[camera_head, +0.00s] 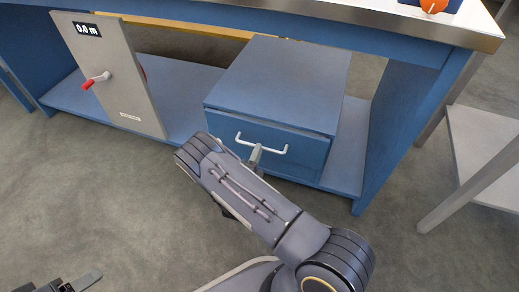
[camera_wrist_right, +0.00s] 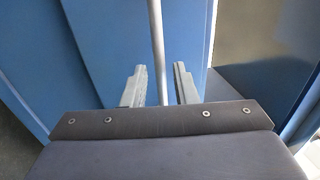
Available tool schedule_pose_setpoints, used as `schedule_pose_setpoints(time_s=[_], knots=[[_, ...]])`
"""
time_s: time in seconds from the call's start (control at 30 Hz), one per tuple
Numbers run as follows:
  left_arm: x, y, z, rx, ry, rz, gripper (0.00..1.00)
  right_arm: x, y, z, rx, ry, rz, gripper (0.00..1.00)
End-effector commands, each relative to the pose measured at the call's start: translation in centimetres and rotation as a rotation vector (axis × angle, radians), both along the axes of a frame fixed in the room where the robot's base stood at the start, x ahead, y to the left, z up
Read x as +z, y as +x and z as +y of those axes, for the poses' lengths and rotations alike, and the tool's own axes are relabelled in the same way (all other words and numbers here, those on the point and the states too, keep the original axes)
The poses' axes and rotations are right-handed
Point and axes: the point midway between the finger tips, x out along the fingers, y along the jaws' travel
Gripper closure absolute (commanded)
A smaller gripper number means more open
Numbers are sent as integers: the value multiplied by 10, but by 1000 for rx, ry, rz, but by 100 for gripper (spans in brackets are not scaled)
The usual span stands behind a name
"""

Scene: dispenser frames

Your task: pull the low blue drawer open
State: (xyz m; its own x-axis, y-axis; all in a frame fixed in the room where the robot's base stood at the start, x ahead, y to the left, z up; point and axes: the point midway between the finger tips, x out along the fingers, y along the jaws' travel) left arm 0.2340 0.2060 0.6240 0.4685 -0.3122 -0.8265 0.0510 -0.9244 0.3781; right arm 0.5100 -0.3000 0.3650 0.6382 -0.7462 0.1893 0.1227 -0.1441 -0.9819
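The low blue drawer (camera_head: 308,148) is in a blue cabinet under the bench and looks shut. Its white bar handle (camera_head: 272,150) runs across the front. My right gripper (camera_head: 255,156) is at the handle, with its arm partly hiding the drawer's left side. In the right wrist view the handle bar (camera_wrist_right: 157,50) passes between the two open fingers (camera_wrist_right: 159,88), with a gap showing on each side. My left gripper (camera_head: 80,284) shows only in part at the bottom left, away from the drawer; its opening is unclear.
A grey panel (camera_head: 118,85) with a red-knobbed crank and a "0.0 m" display stands left of the cabinet. The bench's blue leg (camera_head: 395,125) is to the right, with a grey side table (camera_head: 480,150) beyond. The floor in front of the drawer is clear.

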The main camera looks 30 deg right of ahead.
Motion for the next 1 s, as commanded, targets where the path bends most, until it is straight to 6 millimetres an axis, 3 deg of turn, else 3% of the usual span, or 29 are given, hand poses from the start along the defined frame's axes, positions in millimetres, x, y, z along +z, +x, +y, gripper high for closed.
schedule_pose_setpoints(time_s=[0.2, 0.5, 0.73, 1.0], knots=[[-8, 0, 0, 0, 0, 0, 36, 4, 15, -18, -2, 2, -3, 74], [-8, 0, 0, 0, 0, 0, 36, 5, 17, -21, -1, 2, 0, 74], [-8, 0, 0, 0, 0, 0, 36, 5, 17, -20, -1, 2, -1, 100], [-8, 0, 0, 0, 0, 0, 36, 5, 17, -20, -2, 2, -1, 100]])
